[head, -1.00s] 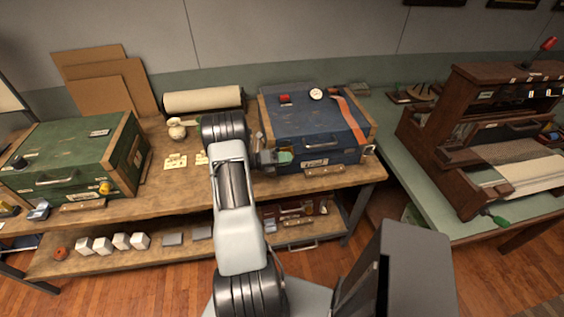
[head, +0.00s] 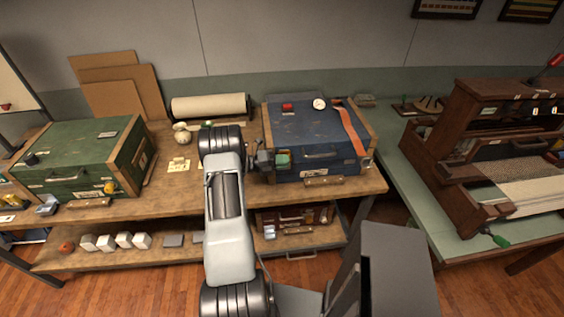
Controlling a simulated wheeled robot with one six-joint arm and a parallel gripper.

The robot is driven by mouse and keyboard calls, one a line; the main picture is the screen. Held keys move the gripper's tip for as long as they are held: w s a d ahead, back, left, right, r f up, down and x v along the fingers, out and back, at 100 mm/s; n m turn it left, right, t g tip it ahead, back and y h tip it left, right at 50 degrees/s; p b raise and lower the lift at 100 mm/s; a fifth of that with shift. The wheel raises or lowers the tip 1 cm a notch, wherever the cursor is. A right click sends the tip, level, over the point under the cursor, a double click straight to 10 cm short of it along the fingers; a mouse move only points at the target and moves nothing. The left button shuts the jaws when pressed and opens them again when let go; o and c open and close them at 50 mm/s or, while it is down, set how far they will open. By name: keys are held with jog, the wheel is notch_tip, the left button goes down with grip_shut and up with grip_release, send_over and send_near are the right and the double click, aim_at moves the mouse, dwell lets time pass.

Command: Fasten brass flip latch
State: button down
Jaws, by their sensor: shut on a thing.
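My gripper (head: 283,158) reaches in from the left and is at the left part of the chest's front. I cannot clearly see a brass flip latch on the blue chest. The green chest (head: 75,152) on the left, also closed, has a yellow, brass-like piece (head: 110,188) low on its front right.
A paper roll (head: 210,106) lies behind my arm. A gauge (head: 319,103) and an orange strap (head: 350,130) rest on the blue chest's lid. A wooden-handled tool (head: 323,181) lies at its front. A loom (head: 490,140) stands on the right table.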

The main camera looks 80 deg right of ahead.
jog(key=shift+d+r, duration=0.2)
jog(key=shift+r, duration=0.15)
jog(key=c, duration=1.4)
grip_release()
jog(key=shift+o, duration=1)
jog(key=shift+a+f, duration=0.1)
jog(key=shift+f, duration=0.1)
jog(key=b+v, duration=0.4)
jog(key=v, duration=1)
